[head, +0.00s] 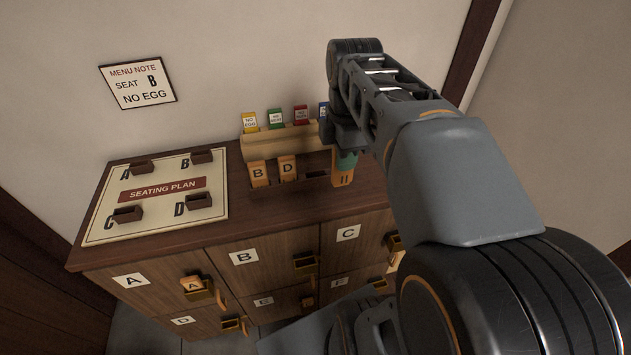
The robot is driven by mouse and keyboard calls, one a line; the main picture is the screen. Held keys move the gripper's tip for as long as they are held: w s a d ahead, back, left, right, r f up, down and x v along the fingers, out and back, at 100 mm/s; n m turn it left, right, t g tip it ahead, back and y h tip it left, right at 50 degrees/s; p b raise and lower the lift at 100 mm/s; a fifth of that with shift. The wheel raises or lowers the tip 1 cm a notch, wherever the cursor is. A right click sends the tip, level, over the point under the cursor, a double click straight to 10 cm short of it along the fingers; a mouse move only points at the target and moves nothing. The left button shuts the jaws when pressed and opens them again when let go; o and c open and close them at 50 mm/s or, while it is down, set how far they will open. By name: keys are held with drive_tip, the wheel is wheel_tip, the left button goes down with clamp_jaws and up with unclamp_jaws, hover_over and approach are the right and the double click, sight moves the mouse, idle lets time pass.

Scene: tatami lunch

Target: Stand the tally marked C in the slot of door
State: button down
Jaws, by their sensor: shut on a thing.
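My gripper (345,160) is shut on an orange tally (343,179) at the right end of the dark tally rack on the cabinet top. The tally is upright, with two dark strokes on its lower part. Its upper part is hidden by the gripper, so I cannot read a letter C on it. I cannot tell if its lower end is clear of the rack. Doors A (138,282), B (255,262) and C (352,241) form the upper row, each with a small slot holder. An orange tally marked A (192,284) stands in the holder of door A.
Tallies B (258,173) and D (288,167) stand left of my gripper. Behind them a wooden block (282,139) holds coloured cards. A seating plan (160,225) with small holders lies at left. A menu note (138,82) on the wall reads seat B, no egg.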

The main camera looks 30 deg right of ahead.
drive_tip(key=w+f+p, duration=0.1)
drive_tip(key=w+f, duration=0.3)
drive_tip(key=w+f+p, duration=0.1)
drive_tip(key=w+f, duration=0.2)
drive_tip(key=w, duration=0.2)
drive_tip(key=w+f+p, duration=0.1)
drive_tip(key=w+f, duration=0.3)
drive_tip(key=w, duration=0.1)
drive_tip(key=shift+d+f, duration=0.35)
drive_tip(key=shift+d, duration=0.05)
drive_tip(key=shift+f, duration=0.45)
drive_tip(key=shift+f, duration=0.1)
drive_tip(key=shift+f, duration=0.15)
drive_tip(key=c, duration=1.1)
unclamp_jaws()
